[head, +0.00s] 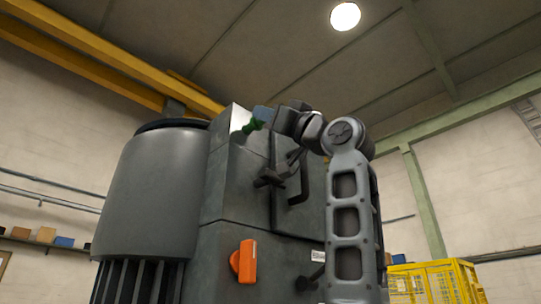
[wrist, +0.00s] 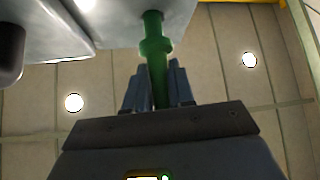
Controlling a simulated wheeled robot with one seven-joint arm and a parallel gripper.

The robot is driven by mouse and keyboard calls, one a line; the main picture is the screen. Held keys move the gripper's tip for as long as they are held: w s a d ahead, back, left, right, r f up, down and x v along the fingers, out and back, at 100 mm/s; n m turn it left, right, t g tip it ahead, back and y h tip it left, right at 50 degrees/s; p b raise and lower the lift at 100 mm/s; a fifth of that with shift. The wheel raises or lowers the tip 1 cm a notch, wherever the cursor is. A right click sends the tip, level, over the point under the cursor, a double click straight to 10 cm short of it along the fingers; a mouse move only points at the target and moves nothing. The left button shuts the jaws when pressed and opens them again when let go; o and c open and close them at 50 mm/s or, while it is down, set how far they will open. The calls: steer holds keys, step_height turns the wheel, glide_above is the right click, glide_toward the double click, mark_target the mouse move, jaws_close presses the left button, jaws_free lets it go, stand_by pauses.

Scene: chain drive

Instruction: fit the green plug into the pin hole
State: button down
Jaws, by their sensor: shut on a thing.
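My gripper (head: 262,114) is shut on the green plug (head: 249,127), beside the upper part of the grey machine housing (head: 230,165). In the wrist view the plug (wrist: 153,47) stands out between the two blue-grey fingers (wrist: 158,88), with a wider collar near its middle. Its far end meets or overlaps a pale grey surface (wrist: 120,22) at the top of the picture. The pin hole itself is hidden, and I cannot tell whether the plug's tip is inside it, touching, or just in front.
A large grey drum (head: 152,190) stands left of the housing. Dark handles (head: 270,179) and an orange block (head: 244,261) stick out from the housing below my gripper. A dark rounded part (wrist: 8,55) shows at the wrist view's left edge. A yellow cage (head: 425,280) stands at right.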

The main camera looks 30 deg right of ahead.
mark_target(264, 123)
steer(key=shift+w+a, duration=0.25)
steer(key=shift+w, duration=0.35)
steer(key=shift+w+a, duration=0.2)
steer(key=shift+w, duration=0.4)
steer(key=shift+s+d+b, duration=0.25)
steer(key=shift+s, duration=0.55)
steer(key=shift+s+d+b, duration=0.25)
steer(key=shift+s+d, duration=0.05)
steer(key=shift+s, duration=0.45)
steer(key=shift+s+d+b, duration=0.25)
steer(key=shift+s, duration=0.55)
steer(key=shift+w+a+p, duration=0.25)
steer(key=shift+w, duration=0.55)
steer(key=shift+w+a+p, duration=0.25)
steer(key=shift+w, duration=0.5)
steer(key=shift+w+a+p, duration=0.25)
steer(key=shift+w, duration=0.55)
stand_by(0.9)
steer(key=c, duration=0.9)
jaws_free()
steer(key=b+v, duration=0.3)
steer(key=v, duration=0.3)
steer(key=shift+s+d+f, duration=0.1)
steer(key=shift+s+f, duration=0.05)
steer(key=shift+f, duration=0.15)
steer(key=shift+s+d+f, duration=0.2)
steer(key=shift+s+f, duration=0.1)
steer(key=shift+s, duration=0.15)
